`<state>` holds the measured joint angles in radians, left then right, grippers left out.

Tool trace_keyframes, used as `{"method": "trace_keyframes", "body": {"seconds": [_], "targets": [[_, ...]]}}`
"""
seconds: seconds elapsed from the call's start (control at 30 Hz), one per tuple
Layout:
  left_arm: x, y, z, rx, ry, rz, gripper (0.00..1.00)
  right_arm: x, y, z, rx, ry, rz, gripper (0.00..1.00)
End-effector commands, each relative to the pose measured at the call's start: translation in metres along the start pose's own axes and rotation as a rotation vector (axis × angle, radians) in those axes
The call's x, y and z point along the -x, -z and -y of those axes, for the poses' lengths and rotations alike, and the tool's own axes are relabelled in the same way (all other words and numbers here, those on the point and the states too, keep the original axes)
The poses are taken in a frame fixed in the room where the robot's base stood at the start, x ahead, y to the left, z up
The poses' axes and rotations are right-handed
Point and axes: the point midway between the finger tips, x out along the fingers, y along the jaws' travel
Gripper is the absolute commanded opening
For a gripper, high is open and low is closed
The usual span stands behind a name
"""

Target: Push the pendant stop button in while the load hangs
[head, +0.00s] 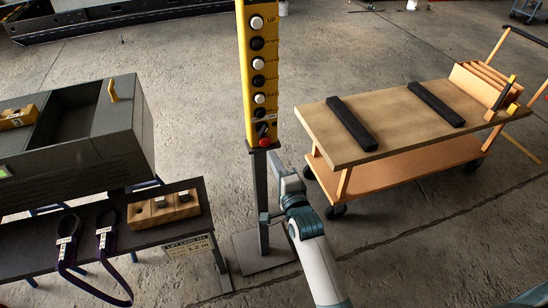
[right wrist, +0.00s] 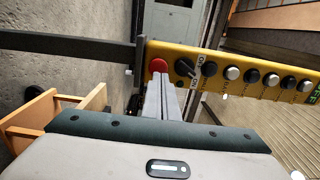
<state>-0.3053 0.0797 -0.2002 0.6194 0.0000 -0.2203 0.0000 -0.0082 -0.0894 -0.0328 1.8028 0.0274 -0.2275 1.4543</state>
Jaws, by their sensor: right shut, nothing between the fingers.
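The yellow pendant (head: 251,70) stands upright on a grey post in the head view, with a column of black and white buttons. Its red stop button (head: 265,142) is at the lower end, below a black rotary switch (head: 262,129). In the right wrist view the red stop button (right wrist: 158,65) shows at the left end of the pendant (right wrist: 222,68). My right gripper (head: 274,157) is shut and empty, its fingertips (right wrist: 161,80) right at the stop button. I cannot tell whether they touch it. No hanging load shows. My left gripper is out of view.
A wooden cart (head: 385,148) with two black bars stands at the right. A grey box (head: 70,150) stands at the left, by a dark bench (head: 90,240) with purple straps and a wooden block (head: 163,209). The post's base plate (head: 262,252) lies on open concrete floor.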

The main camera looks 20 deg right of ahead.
Motion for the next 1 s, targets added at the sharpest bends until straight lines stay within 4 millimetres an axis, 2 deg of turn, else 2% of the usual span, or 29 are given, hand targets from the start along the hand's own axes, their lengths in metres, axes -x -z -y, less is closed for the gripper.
{"method": "trace_keyframes", "body": {"seconds": [0.33,0.7,1.0], "targets": [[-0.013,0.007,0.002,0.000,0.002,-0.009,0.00,0.031,0.000,-0.004,-0.001,-0.002,0.000,0.00],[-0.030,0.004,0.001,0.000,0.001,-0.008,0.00,0.083,0.000,-0.004,-0.001,-0.002,0.000,0.00],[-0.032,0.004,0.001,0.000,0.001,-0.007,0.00,0.096,0.000,-0.001,0.000,-0.002,0.000,0.00]]}}
